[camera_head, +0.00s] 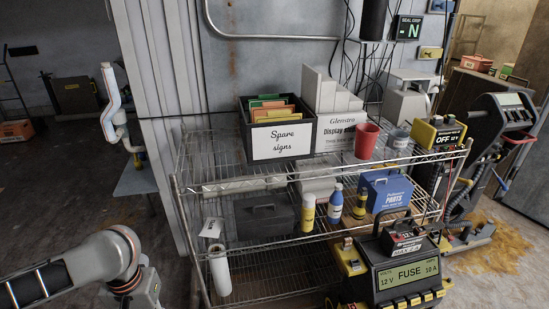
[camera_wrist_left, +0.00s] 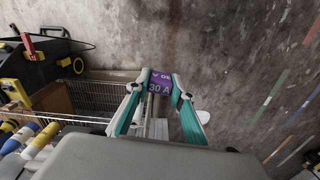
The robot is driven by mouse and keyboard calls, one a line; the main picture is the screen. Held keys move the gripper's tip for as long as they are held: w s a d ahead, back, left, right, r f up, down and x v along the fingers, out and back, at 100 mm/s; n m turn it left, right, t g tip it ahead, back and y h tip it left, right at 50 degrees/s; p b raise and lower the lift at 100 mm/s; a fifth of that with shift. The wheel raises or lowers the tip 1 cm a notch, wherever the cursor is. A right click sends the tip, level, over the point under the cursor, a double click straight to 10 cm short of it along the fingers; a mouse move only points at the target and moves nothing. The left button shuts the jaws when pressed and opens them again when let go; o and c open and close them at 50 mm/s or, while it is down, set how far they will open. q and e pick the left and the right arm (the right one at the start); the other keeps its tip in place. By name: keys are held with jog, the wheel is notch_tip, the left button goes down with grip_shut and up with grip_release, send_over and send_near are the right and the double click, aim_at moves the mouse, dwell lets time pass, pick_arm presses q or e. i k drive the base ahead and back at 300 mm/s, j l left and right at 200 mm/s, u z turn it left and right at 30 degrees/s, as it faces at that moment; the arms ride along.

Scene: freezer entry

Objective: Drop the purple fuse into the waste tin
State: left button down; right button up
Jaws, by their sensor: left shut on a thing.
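In the left wrist view, my left gripper (camera_wrist_left: 158,88) has teal fingers shut on the purple fuse (camera_wrist_left: 159,87), marked 30 A. The fuse sits between the fingertips, with floor and part of the wire rack behind it. In the head view my left arm comes in at the lower left; its fingertips and the fuse are below the frame. I cannot read a waste label on any container. A red cup (camera_head: 366,141) and a small grey tin (camera_head: 398,139) stand on the rack's top shelf. My right gripper is not in view.
The wire rack (camera_head: 230,187) holds a spare signs box (camera_head: 281,147), a dark case (camera_head: 264,217), bottles (camera_head: 335,203) and a blue parts box (camera_head: 386,191). A fuse tester (camera_head: 407,280) stands at its front right. Open floor (camera_head: 60,200) lies left of the rack.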

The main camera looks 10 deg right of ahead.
aim_at(396, 146)
jog(key=i+l, duration=0.15)
jog(key=l, duration=0.55)
jog(key=i+l, duration=0.1)
jog(key=l, duration=0.6)
jog(key=i+l, duration=0.15)
jog(key=l, duration=0.55)
jog(key=i+l, duration=0.15)
jog(key=l, duration=0.55)
jog(key=i+l, duration=0.1)
jog(key=l, duration=0.6)
jog(key=i+l, duration=0.15)
jog(key=l, duration=0.55)
jog(key=i+l, duration=0.1)
jog(key=l, duration=0.6)
jog(key=i+l, duration=0.15)
jog(key=l, duration=0.55)
